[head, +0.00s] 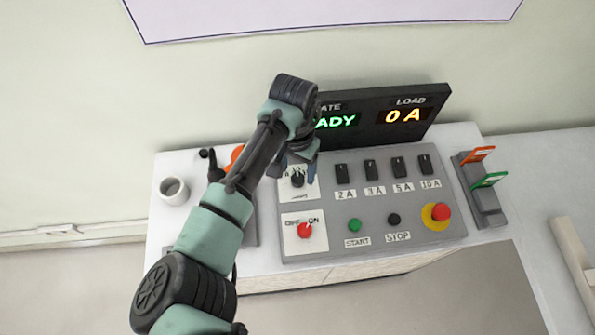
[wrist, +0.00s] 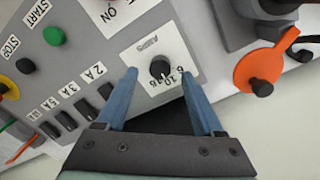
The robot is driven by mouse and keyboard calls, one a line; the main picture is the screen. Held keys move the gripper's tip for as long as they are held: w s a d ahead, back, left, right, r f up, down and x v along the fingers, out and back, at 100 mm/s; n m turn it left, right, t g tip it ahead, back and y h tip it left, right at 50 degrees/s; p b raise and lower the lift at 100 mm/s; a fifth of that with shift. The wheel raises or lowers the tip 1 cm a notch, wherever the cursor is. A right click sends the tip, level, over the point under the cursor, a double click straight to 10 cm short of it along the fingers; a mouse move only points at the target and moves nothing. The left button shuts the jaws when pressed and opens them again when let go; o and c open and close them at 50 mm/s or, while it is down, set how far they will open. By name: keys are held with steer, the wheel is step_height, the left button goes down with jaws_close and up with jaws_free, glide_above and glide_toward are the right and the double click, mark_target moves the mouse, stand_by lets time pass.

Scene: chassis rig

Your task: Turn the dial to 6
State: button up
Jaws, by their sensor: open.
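The black dial (wrist: 160,68) sits on a white label plate (wrist: 150,50) marked AMPS, with numbers around it, upside down in the wrist view. I cannot tell for certain which number its pointer is on. The dial also shows in the head view (head: 298,180), just below my gripper and partly shadowed by it. My gripper (wrist: 159,76) is open, its two blue fingers apart on either side of the dial. I cannot tell whether they touch it. In the head view my gripper (head: 299,163) hangs over the panel's upper left.
The grey panel (head: 373,234) carries a red OFF/ON switch (head: 305,230), several black switches, START and STOP buttons and a red emergency button (head: 440,212). The display (head: 420,105) behind reads 0 A. An orange part (wrist: 259,72) lies beside the panel; a white mug (head: 174,190) stands left.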

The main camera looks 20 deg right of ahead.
mark_target(298, 178)
steer(key=shift+f, duration=1.65)
jaws_close()
